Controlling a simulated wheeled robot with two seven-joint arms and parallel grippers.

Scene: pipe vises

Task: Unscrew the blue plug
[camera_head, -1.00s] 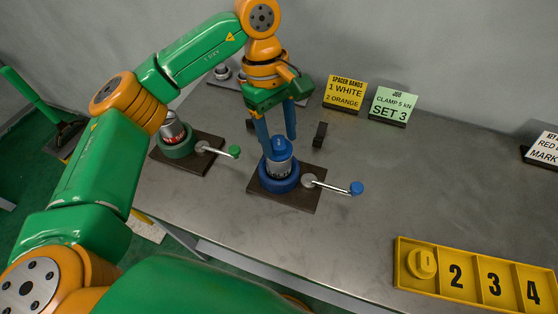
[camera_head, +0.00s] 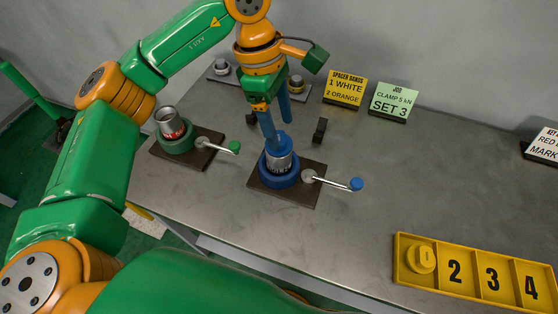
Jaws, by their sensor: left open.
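The blue plug (camera_head: 281,144) sits on top of a metal pipe piece (camera_head: 279,163), which stands upright in the blue vise (camera_head: 279,177) on a dark base plate. My left gripper (camera_head: 279,128) is open with its blue fingers pointing down at the plug. One finger is at the near left of the plug; the other is behind it, farther back. I cannot tell whether either finger touches the plug. The blue vise's crank handle (camera_head: 335,182) sticks out to the right. My right gripper does not show.
A green vise (camera_head: 176,146) with a metal pipe stands to the left. A yellow tray (camera_head: 402,262) has numbered slots, with a yellow plug-like piece (camera_head: 422,257) in the first. Signs reading "SPACER BANDS" (camera_head: 345,88) and "SET 3" (camera_head: 393,102) stand behind. The table's middle right is clear.

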